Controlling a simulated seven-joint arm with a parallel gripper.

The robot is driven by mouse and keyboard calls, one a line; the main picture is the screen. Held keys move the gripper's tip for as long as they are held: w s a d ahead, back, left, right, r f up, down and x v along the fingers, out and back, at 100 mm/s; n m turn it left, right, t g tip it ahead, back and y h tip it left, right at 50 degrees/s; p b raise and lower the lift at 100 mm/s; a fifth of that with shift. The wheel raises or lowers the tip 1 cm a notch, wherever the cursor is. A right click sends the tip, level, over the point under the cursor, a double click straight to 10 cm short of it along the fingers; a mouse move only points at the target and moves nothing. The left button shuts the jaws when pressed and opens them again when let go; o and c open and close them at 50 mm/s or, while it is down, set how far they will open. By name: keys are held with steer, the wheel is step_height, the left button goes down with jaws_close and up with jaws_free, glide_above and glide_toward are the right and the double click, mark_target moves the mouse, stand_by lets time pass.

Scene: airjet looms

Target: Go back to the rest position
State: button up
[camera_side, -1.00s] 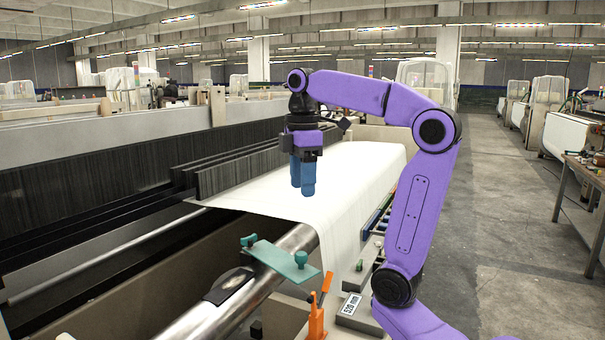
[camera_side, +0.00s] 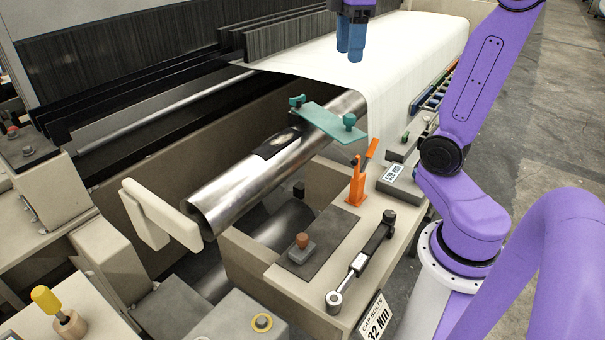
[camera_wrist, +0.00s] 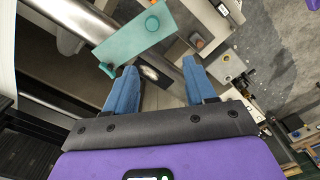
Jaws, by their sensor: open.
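My gripper (camera_side: 350,52) hangs with its blue fingers pointing down, in front of or above the white fabric (camera_side: 415,50) in the side view. Its fingers are apart and empty in the wrist view (camera_wrist: 160,68). The upper part of my gripper is cut off by the side view's top edge. Below it are a shiny metal roller (camera_side: 235,180) and a teal plate with knobs (camera_side: 325,122). The teal plate (camera_wrist: 132,50) also shows in the wrist view, beyond the fingers. I see no contact between the fingers and any object.
An orange lever clamp (camera_side: 357,188), a small display box (camera_side: 397,180) and a torque wrench (camera_side: 362,262) sit on the loom's side frame. A yellow-handled tool (camera_side: 58,310) stands at lower left. Grey floor (camera_side: 565,110) lies open at right.

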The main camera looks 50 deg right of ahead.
steer(key=s+a+f+n, duration=0.2)
steer(key=s+a+f, duration=0.3)
steer(key=a+f, duration=0.6)
steer(key=s+a+f, duration=0.3)
steer(key=s+f, duration=0.6)
steer(key=s, duration=0.1)
steer(key=shift+s+a+f+n, duration=0.15)
steer(key=shift+s+a+n, duration=0.2)
steer(key=shift+s+n, duration=0.05)
